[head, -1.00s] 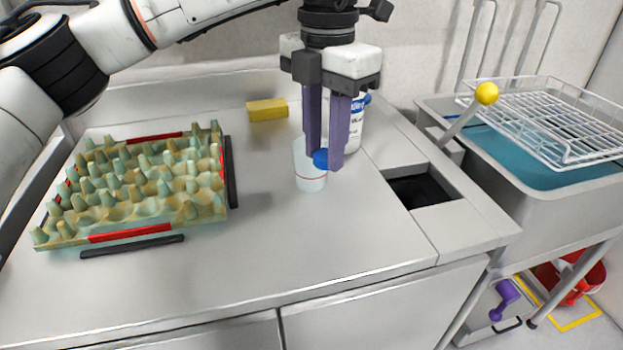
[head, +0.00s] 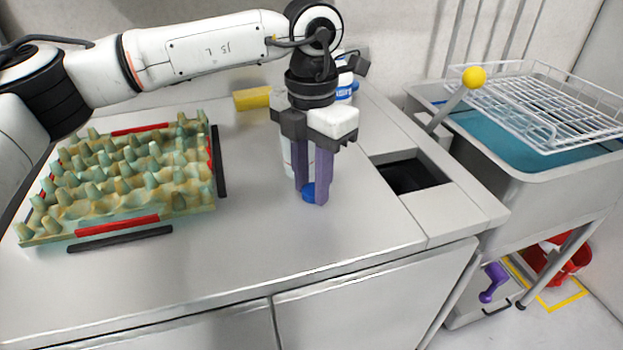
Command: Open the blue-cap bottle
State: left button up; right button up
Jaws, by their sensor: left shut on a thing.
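My left gripper (head: 313,194) points down over the counter, its purple fingers shut on a small round blue cap (head: 308,191). The cap is at the fingertips, low over the counter top; I cannot tell if it touches it. A pale, translucent cup-like container (head: 287,155) stands just behind the fingers, mostly hidden by them. A white bottle with a blue label (head: 344,90) stands farther back, largely hidden by the gripper and wrist; its top is not clear. My right gripper is not in view.
A greenish egg tray (head: 130,205) lies at the left, with black strips beside it. A square opening (head: 410,175) and a sink with a wire rack (head: 560,110) are at the right. The front counter is clear.

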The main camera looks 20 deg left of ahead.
pick_arm(q)
jog(key=o, duration=0.9)
jog(key=shift+f, duration=0.1)
